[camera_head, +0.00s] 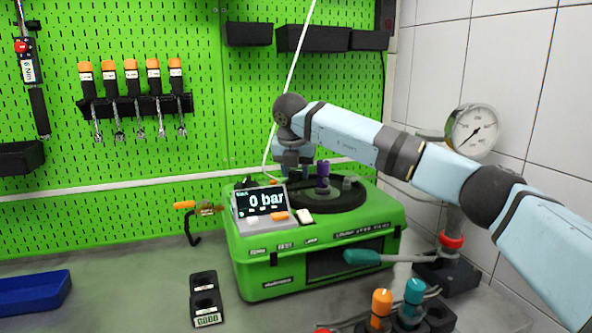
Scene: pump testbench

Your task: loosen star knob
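The green pump testbench (285,262) stands on the worktop, with a display reading "0 bar" (265,199) at its front left. A round black plate (335,202) lies on its top. A purple upright part (322,170) stands on the plate, and a small grey part (347,184) is right of it. I cannot tell which part is the star knob. My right gripper (291,170) points down above the back left of the plate, left of the purple part. Its fingertips are small and partly hidden, so its opening is unclear. My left gripper is out of view.
A pressure gauge (471,131) stands at the right by the tiled wall. A black holder (205,298) and a blue tray (35,292) are on the worktop at left. Orange-handled tools (131,80) hang on the green pegboard. Orange and teal handles (382,302) stand in front.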

